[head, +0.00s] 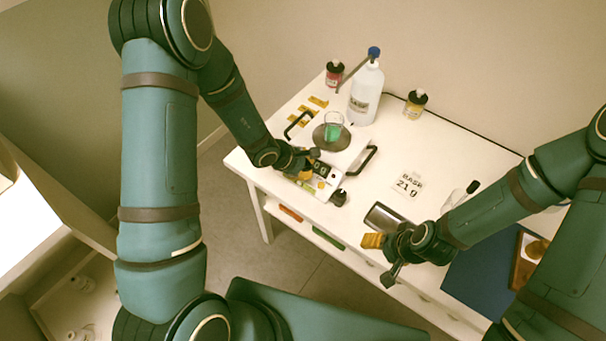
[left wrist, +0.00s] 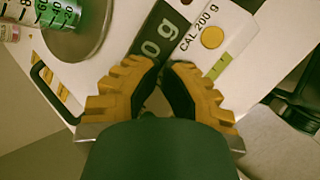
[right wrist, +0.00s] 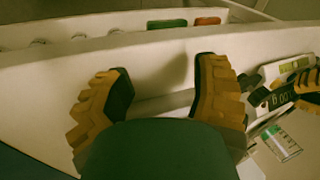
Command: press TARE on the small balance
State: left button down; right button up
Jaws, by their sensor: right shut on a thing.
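The small balance (head: 325,182) stands on the white table with a round grey pan (head: 323,145) bearing a beaker of green liquid (head: 333,127). Its dark display (left wrist: 168,28), partly covered, shows "0 g" beside a "CAL 200 g" label and a round yellow button (left wrist: 212,37). No TARE lettering is readable. My left gripper (head: 312,158) is over the front panel; in the left wrist view (left wrist: 164,66) its fingertips are together and empty, by the display's lower end. Contact is unclear. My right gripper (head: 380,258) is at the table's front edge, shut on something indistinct.
A white bottle (head: 366,95), a red-labelled jar (head: 334,74) and a yellow-labelled jar (head: 415,104) stand at the back. Black handles (head: 366,160) flank the balance. A "BASE 21 g" card (head: 408,186) lies right of it.

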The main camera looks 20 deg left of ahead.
pick_arm(q)
jog(key=shift+f, duration=0.3)
pick_arm(e)
jog(key=shift+s+d+f, duration=0.15)
jog(key=shift+f, duration=0.65)
pick_arm(q)
jog(key=shift+w+d+r+p, duration=0.15)
jog(key=shift+w+r+p, duration=0.3)
jog(key=shift+r, duration=0.3)
pick_arm(e)
jog(key=shift+d+r, duration=0.15)
jog(key=shift+r, duration=0.2)
pick_arm(q)
jog(key=shift+r, duration=0.1)
jog(key=shift+w+r+p, duration=0.2)
jog(key=shift+r+p, duration=0.9)
jog(key=shift+r, duration=0.55)
pick_arm(e)
jog(key=shift+w+r, duration=0.2)
jog(key=shift+r, duration=0.65)
pick_arm(q)
jog(key=shift+r+p, duration=0.45)
jog(key=shift+r, duration=0.4)
pick_arm(e)
jog(key=shift+s+r, duration=0.1)
jog(key=shift+r, duration=0.45)
pick_arm(q)
jog(key=shift+s+f, duration=0.1)
